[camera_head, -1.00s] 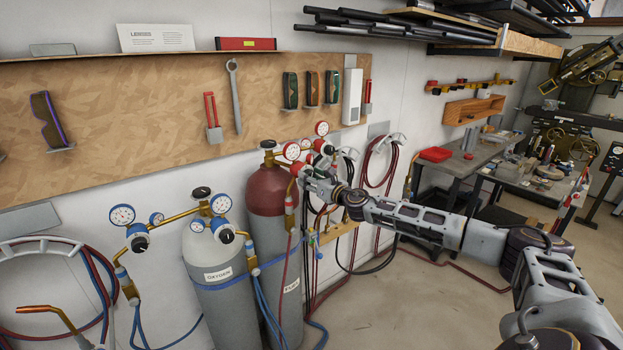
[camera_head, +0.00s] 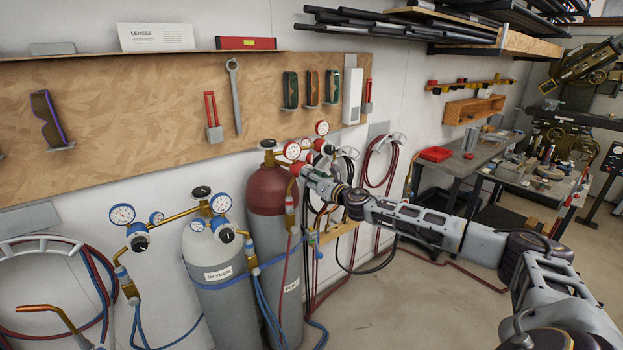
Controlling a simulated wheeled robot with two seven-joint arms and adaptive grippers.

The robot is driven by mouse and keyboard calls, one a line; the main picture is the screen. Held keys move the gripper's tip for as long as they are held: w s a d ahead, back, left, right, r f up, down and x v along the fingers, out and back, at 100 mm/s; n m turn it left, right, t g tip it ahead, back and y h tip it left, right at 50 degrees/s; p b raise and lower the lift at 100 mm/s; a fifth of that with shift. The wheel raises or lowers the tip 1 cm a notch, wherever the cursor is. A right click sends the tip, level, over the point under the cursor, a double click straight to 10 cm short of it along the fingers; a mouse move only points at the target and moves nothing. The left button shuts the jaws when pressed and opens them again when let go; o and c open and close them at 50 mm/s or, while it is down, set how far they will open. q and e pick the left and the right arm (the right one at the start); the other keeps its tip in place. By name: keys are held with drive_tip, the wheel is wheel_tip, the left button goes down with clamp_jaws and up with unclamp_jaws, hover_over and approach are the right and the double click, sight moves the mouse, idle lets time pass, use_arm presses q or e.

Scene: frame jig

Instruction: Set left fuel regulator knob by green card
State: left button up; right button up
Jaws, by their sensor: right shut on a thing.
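The fuel cylinder (camera_head: 268,195) has a dark red top and grey body and stands against the wall. Its red-rimmed gauges (camera_head: 292,150) sit at the top right of it, with another gauge (camera_head: 322,128) above. My right gripper (camera_head: 304,172) reaches in from the right and is shut at the red left fuel regulator knob (camera_head: 297,168), just right of the cylinder top; the fingers largely hide the knob. No green card can be made out. My left gripper is not in view.
The oxygen cylinder (camera_head: 215,265) with blue gauges stands left of the fuel cylinder. Hoses hang behind my right arm. A board (camera_head: 180,105) with tools and glasses is on the wall above. A cluttered workbench (camera_head: 520,170) is at right. Floor at front is clear.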

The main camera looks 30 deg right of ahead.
drive_tip(key=m, duration=0.9)
drive_tip(key=shift+r+p, duration=0.1)
drive_tip(key=shift+p, duration=0.25)
drive_tip(key=m+p, duration=0.1)
drive_tip(key=m, duration=0.2)
drive_tip(key=shift+m, duration=0.3)
drive_tip(key=m+p, duration=0.2)
drive_tip(key=m, duration=0.3)
drive_tip(key=o, duration=1)
